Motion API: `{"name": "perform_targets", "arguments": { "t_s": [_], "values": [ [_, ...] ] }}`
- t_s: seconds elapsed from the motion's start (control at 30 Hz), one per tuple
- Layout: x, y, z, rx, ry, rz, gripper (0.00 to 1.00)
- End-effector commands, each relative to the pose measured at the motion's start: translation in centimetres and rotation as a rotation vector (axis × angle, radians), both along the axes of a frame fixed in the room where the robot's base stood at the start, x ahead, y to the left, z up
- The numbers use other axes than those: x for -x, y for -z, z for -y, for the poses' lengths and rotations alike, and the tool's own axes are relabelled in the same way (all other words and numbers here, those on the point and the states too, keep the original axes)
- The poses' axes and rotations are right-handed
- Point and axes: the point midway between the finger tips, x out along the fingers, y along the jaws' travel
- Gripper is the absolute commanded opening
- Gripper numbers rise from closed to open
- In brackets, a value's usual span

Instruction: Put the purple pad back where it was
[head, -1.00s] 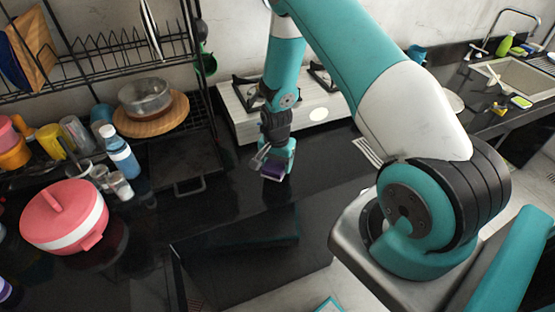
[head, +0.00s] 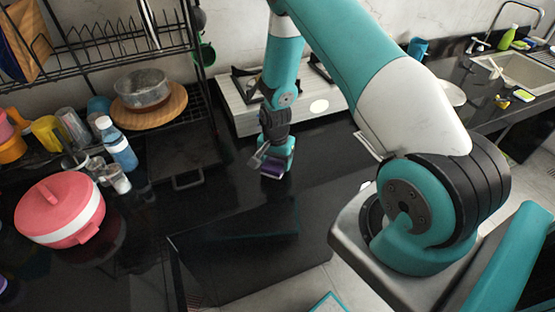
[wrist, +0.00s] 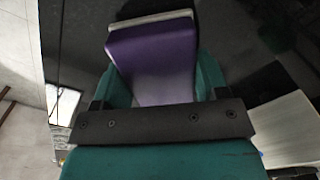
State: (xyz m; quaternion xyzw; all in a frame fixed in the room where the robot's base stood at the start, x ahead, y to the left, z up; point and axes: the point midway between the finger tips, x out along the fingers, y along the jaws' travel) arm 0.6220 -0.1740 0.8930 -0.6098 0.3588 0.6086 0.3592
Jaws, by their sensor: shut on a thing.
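The purple pad (wrist: 153,62) is between the two fingers of my gripper (wrist: 152,82) in the wrist view, with a pale layer along its far edge. In the head view my gripper (head: 276,164) is low over the black counter in front of the stove, shut on the purple pad (head: 272,171). Only a small part of the pad shows there. I cannot tell whether the pad touches the counter.
A white stove (head: 290,107) stands behind the gripper. To the left are a dish rack (head: 112,50), a blue bottle (head: 119,147) and a red-and-white pot (head: 60,210). A sink (head: 516,72) is far right. The black counter (head: 225,205) around the gripper is mostly clear.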

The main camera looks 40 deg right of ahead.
Motion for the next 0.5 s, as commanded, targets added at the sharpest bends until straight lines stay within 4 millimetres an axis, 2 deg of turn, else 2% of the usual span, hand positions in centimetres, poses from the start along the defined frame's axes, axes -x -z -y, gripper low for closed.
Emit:
{"name": "perform_targets", "arguments": {
  "t_s": [0.3,0.33,0.43,0.5],
  "values": [
    [-0.01,0.74,0.02,0.000,0.000,0.000,0.37],
    [-0.01,0.67,0.02,0.000,0.000,0.000,0.72],
    [-0.01,0.62,0.02,0.000,0.000,0.000,0.95],
    [-0.01,0.62,0.02,0.000,0.000,0.000,0.97]
  ]
}}
